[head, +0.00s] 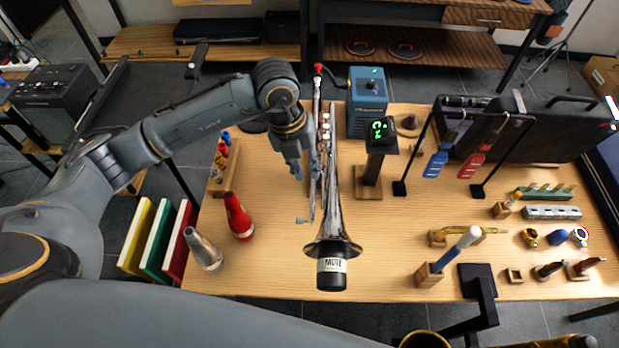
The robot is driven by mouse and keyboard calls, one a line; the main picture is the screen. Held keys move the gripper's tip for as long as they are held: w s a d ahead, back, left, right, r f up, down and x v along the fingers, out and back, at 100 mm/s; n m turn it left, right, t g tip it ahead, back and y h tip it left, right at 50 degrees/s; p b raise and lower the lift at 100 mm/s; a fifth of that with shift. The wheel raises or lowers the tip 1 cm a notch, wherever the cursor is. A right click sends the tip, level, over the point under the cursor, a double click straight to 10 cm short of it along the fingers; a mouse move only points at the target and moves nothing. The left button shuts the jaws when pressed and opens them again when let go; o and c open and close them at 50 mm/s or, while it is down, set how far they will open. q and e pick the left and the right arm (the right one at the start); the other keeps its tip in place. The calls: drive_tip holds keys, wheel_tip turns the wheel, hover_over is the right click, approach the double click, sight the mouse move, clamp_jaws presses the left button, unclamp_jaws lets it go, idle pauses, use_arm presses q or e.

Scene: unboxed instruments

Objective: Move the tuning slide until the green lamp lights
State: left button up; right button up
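A silver trumpet (334,205) stands over the middle of the wooden table, its bell toward me. A black mute labelled MUTE (331,274) sits at the bell. The tuning slide is too small to make out clearly among the tubing. I cannot make out a separate lamp. My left gripper (302,168) is at the left side of the trumpet's tubing, pointing down. Whether it touches the tubing or its fingers are closed is unclear. My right gripper is not visible.
A blue box (367,103) stands behind the tuner. Red (239,217) and silver (204,250) cone mutes stand at front left. A black rack (463,150) with blue and red tags, a black case (535,130) and small parts fill the right side.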

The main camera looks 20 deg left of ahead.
use_arm(q)
drive_tip(key=r, duration=0.4)
drive_tip(key=a+r, duration=0.1)
drive_tip(key=shift+s+r, duration=0.2)
drive_tip(key=shift+r, duration=0.2)
